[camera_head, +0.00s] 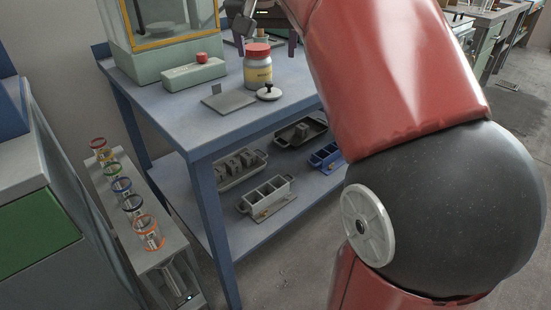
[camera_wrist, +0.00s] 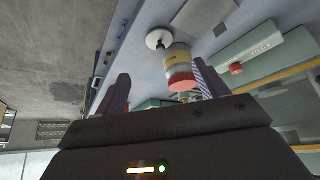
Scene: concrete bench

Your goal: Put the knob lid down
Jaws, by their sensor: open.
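The knob lid (camera_head: 268,93) is a pale grey disc with a black knob. It lies flat on the blue bench top (camera_head: 225,122), knob up, near the front edge and just in front of a jar. It also shows in the wrist view (camera_wrist: 156,38), beyond my fingers and apart from them. My gripper (camera_wrist: 160,88) is open, with nothing held between its two dark fingers. In the head view only a dark part of it seems to show at the top, behind the jar; my red arm covers the right side.
The jar (camera_head: 258,72) with a red cap and yellow label stands close behind the lid. Left of it are a grey plate with a small upright block (camera_head: 228,101), a box with a red button (camera_head: 194,75) and a glass-fronted case (camera_head: 165,25). Trays sit on the lower shelf.

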